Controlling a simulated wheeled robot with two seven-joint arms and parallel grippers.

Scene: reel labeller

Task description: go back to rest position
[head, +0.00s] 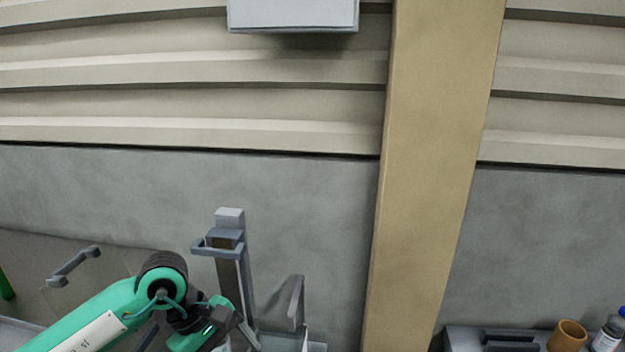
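My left arm comes in from the lower left, with my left gripper (240,335) low in the picture. The gripper is dark and partly cut off by the bottom edge, so whether its fingers are open or shut is hidden. It is beside the foot of a grey upright stand (246,275) with a bracket near its top. I cannot tell whether the two touch. My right gripper and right arm are not in view.
A tan pillar (435,150) rises right of the stand, before a grey wall (180,185). A brown cup (568,336) and a blue-capped bottle (610,332) are at the lower right. A grey handle (72,266) on a clear panel is at the left.

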